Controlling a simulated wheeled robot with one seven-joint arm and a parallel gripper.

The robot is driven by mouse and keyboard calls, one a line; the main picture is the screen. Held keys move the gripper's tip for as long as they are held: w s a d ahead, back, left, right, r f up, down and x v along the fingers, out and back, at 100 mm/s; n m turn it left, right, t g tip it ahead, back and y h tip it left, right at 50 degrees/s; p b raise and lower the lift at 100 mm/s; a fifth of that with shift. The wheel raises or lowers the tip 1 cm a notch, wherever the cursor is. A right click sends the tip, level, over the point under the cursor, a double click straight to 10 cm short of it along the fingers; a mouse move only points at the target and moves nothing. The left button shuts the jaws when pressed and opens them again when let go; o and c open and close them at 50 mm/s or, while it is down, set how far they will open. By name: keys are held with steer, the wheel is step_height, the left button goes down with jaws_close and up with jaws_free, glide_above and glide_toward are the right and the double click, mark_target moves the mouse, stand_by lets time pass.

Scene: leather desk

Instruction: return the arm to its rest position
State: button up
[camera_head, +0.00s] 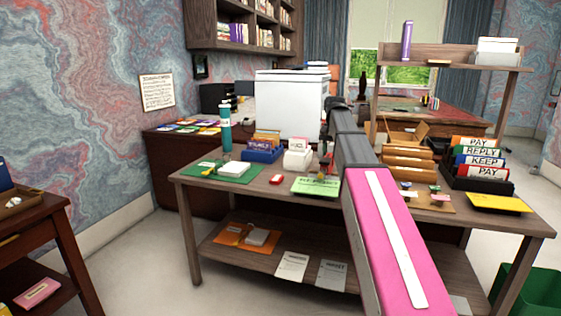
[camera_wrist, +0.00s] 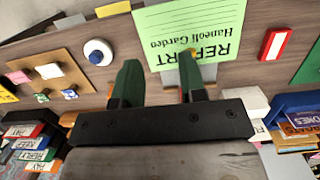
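My arm is pink with a white stripe and reaches from the bottom right of the head view over the desk (camera_head: 270,192). Its far end is a dark joint by the white box, and the fingers cannot be made out there. In the wrist view my gripper (camera_wrist: 160,75) has its two dark green fingers apart, with nothing visible held between them. The fingers are over the desk, by the edge of the green report sheet (camera_wrist: 185,22), which also shows in the head view (camera_head: 316,186). Part of the sheet is behind the right finger.
A white box (camera_head: 289,103), a teal bottle (camera_head: 225,130) and a blue card box (camera_head: 262,152) stand left of the arm. A sorter of labelled folders (camera_head: 485,162) and a yellow folder (camera_head: 498,203) are to the right. A raised shelf (camera_head: 440,60) stands behind.

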steer(key=s+f+n, duration=0.1)
steer(key=s+f, duration=0.3)
steer(key=f, duration=0.7)
steer(key=s+f+n, duration=0.1)
steer(key=s+f, duration=0.4)
steer(key=f, duration=0.7)
steer(key=s+f+n+t, duration=0.1)
steer(key=s+f, duration=1.4)
steer(key=f, duration=0.2)
steer(key=shift+a+f+n+t+h, duration=0.25)
steer(key=shift+a+n+t+h, duration=0.05)
steer(key=shift+a+t, duration=0.1)
steer(key=shift+w, duration=0.1)
